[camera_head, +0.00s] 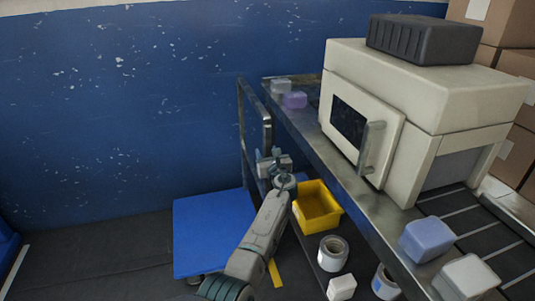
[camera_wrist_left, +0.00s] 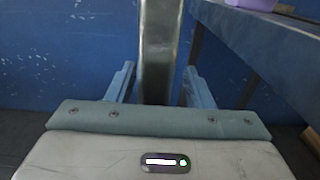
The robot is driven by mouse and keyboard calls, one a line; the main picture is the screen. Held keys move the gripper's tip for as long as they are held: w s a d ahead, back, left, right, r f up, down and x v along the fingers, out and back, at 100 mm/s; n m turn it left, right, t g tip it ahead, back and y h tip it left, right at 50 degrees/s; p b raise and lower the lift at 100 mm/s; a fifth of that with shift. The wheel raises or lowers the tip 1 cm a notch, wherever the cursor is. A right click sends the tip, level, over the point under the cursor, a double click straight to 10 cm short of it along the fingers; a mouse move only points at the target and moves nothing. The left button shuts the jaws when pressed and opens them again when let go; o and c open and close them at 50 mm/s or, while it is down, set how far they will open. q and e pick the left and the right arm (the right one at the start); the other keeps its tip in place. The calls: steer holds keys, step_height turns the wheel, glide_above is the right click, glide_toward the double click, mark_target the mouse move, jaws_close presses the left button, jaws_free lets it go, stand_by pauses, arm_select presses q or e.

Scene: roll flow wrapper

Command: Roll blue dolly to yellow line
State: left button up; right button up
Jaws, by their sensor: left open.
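The blue dolly has a flat blue deck (camera_head: 212,232) low on the floor and an upright metal handle frame (camera_head: 266,130) beside the bench. A short piece of yellow line (camera_head: 275,273) shows on the floor, partly hidden by my left arm. My left gripper (camera_head: 272,158) is at the handle's near post. In the left wrist view, the metal post (camera_wrist_left: 157,50) stands between the two open fingers (camera_wrist_left: 158,88), with gaps on both sides. My right gripper is not in view.
A metal bench (camera_head: 345,205) with a cream wrapping machine (camera_head: 420,95) stands close on the right. A yellow bin (camera_head: 317,206) and white rolls (camera_head: 333,252) sit under it. A blue wall (camera_head: 120,100) is behind. The dark floor (camera_head: 100,255) at left is clear.

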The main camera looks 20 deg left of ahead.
arm_select(q)
steer(key=p+v, duration=0.1)
steer(key=v, duration=0.6)
steer(key=shift+d, duration=0.15)
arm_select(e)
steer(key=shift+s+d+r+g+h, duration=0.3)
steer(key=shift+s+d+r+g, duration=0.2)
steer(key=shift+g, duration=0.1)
